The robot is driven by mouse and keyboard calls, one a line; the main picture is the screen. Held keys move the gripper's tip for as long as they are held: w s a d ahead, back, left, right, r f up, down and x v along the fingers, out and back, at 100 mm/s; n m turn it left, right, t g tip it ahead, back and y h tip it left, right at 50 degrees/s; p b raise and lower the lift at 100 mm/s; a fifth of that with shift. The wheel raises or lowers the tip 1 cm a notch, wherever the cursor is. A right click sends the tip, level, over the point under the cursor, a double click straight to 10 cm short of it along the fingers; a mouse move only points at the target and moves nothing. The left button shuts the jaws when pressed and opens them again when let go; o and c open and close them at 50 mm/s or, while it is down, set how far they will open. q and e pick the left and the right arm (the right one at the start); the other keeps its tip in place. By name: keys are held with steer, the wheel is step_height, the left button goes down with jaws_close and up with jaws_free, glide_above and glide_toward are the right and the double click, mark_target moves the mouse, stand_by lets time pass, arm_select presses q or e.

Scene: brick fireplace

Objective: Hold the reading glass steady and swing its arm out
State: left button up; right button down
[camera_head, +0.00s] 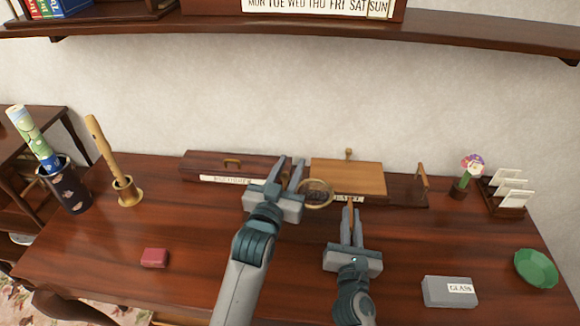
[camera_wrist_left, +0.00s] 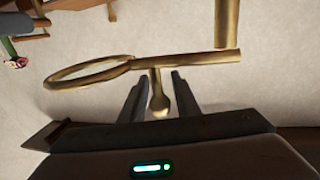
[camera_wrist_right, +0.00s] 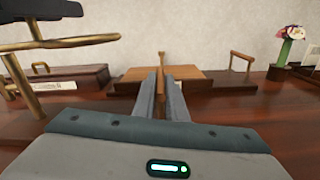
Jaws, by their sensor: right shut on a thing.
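The reading glass is a brass ring (camera_head: 316,193) on a horizontal brass arm (camera_wrist_left: 190,62). Its ring (camera_wrist_left: 88,73) and a small knob (camera_wrist_left: 159,104) under the arm show in the left wrist view, with part of a brass post (camera_wrist_left: 228,20). My left gripper (camera_head: 287,164) is open, its fingers on either side of the knob with gaps visible. It hides part of the glass in the head view. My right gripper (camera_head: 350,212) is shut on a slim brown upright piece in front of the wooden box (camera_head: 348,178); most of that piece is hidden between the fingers.
A long dark box (camera_head: 210,163) lies at the back left. A red block (camera_head: 154,258) lies left.

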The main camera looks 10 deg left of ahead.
arm_select(q)
jaws_close()
steer(key=shift+s+r+m+h, duration=0.1)
steer(key=shift+s+m+h, duration=0.1)
steer(key=shift+m+h, duration=0.25)
arm_select(e)
steer(key=shift+f, duration=0.1)
arm_select(q)
steer(key=s+a+m+g+h, duration=0.1)
steer(key=s+m+g+h, duration=0.4)
steer(key=m+g, duration=0.3)
steer(key=s+a+m+g+h, duration=0.2)
steer(key=s+m+g+h, duration=0.3)
steer(key=g, duration=0.8)
steer(key=shift+s+a+m+h, duration=0.3)
steer(key=shift+m+h, duration=1.35)
steer(key=shift+m, duration=0.4)
arm_select(e)
steer(key=shift+d, duration=0.15)
